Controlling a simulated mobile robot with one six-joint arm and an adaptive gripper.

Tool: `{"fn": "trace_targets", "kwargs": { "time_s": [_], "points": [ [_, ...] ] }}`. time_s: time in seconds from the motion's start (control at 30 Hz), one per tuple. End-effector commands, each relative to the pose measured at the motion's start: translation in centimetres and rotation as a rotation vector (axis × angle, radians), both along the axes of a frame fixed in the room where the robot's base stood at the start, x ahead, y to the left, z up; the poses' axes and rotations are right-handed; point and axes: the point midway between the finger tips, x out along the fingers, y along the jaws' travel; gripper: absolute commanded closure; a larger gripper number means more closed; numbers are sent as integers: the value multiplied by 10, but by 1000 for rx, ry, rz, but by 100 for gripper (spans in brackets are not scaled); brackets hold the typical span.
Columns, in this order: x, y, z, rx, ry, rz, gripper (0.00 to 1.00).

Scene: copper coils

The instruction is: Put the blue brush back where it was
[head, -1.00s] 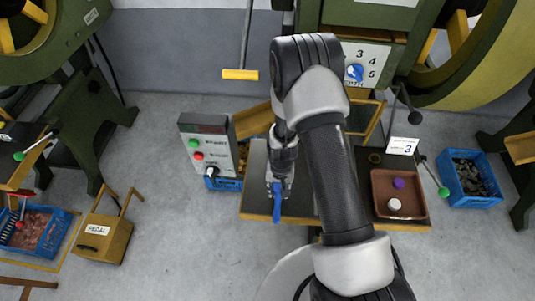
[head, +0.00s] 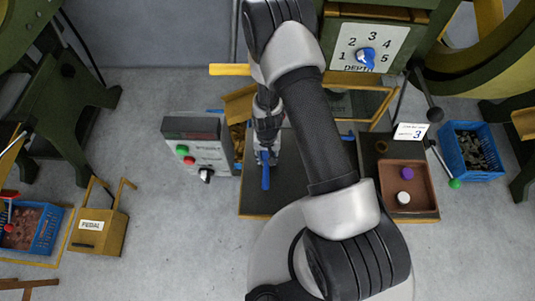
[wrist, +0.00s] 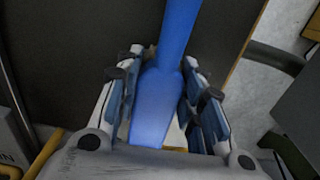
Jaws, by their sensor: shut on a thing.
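The blue brush (head: 265,172) is in my gripper (head: 264,156), over the left part of the dark work table (head: 300,185) in the head view. In the wrist view, the blue handle of the brush (wrist: 165,85) runs between the two fingers of my gripper (wrist: 160,95), which are shut on it. The handle points away from the palm over the dark table top (wrist: 85,50). I cannot tell whether the brush touches the table. The bristles are not clearly seen.
A control box (head: 197,145) with green and red buttons stands left of the gripper. A brown tray (head: 405,206) with a purple and a white piece lies on the table's right part, near a card (head: 411,131) marked 3. A blue crate (head: 472,150) stands farther right.

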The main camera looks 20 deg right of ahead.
Motion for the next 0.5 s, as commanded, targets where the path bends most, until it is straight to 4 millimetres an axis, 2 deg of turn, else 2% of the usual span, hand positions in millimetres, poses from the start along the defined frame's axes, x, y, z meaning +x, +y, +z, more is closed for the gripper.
{"fn": "trace_targets", "kwargs": {
  "time_s": [0.27, 0.3, 0.5],
  "points": [
    [0, 0, -2, 0, 0, 0, 91],
    [0, 0, -3, 0, 0, 0, 64],
    [0, 0, -1, 0, 0, 0, 51]
  ]
}}
